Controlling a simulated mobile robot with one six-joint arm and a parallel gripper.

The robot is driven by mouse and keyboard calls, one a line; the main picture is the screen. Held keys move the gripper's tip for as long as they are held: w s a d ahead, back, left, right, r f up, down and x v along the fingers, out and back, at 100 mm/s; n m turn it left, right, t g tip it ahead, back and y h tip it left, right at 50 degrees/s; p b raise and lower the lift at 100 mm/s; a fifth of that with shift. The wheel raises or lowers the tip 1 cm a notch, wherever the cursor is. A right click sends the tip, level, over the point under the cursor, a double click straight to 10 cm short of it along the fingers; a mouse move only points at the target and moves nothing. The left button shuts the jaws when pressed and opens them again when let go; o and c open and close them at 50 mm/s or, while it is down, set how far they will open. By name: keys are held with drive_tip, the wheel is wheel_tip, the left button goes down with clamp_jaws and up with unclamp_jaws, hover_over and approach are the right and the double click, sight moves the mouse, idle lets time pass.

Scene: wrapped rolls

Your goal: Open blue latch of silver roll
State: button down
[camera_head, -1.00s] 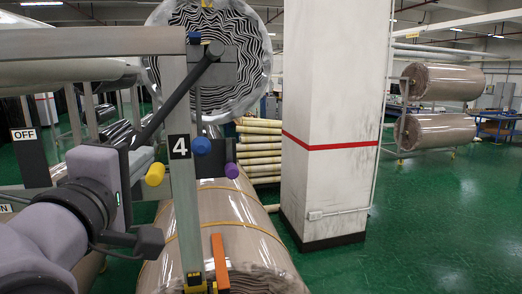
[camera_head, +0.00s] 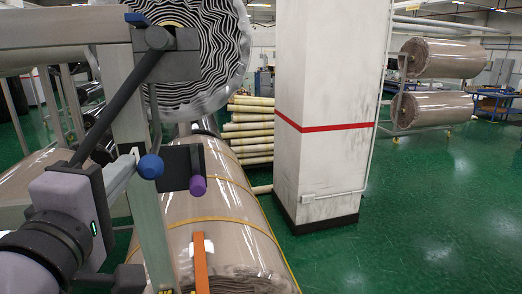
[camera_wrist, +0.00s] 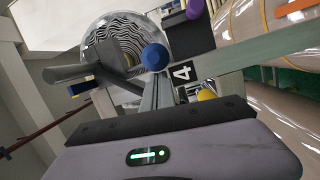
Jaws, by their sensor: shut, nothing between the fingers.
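The silver roll (camera_head: 232,75), with a black-and-white wavy end, hangs at the upper left-middle in the head view. A blue knob (camera_head: 150,166) sits at the metal post (camera_head: 125,95) below it, and also shows in the wrist view (camera_wrist: 155,57). A smaller blue piece (camera_head: 137,19) is at the post's top. A long black bar (camera_head: 115,95) slants down-left from the black block there. My gripper (camera_head: 124,170) is shut and empty, just left of the blue knob. Its fingertips are hard to make out; I cannot tell whether it touches the knob.
A purple knob (camera_head: 197,186) is right of the blue one. A yellow knob (camera_wrist: 207,95) and sign 4 (camera_wrist: 182,72) show in the wrist view. A brown roll (camera_head: 225,220) lies below. The white pillar (camera_head: 322,90) stands right, with open green floor (camera_head: 430,220) beyond.

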drive_tip(key=b, duration=0.1)
drive_tip(key=d+b, duration=0.1)
drive_tip(key=b, duration=0.1)
drive_tip(key=d+b, duration=0.1)
drive_tip(key=shift+w+d+f, duration=0.1)
drive_tip(key=shift+w+f, duration=0.15)
drive_tip(key=shift+f, duration=0.1)
drive_tip(key=shift+w+d+r+b, duration=0.1)
drive_tip(key=shift+w+r+b, duration=0.05)
drive_tip(key=shift+b, duration=0.25)
drive_tip(key=shift+r, duration=0.2)
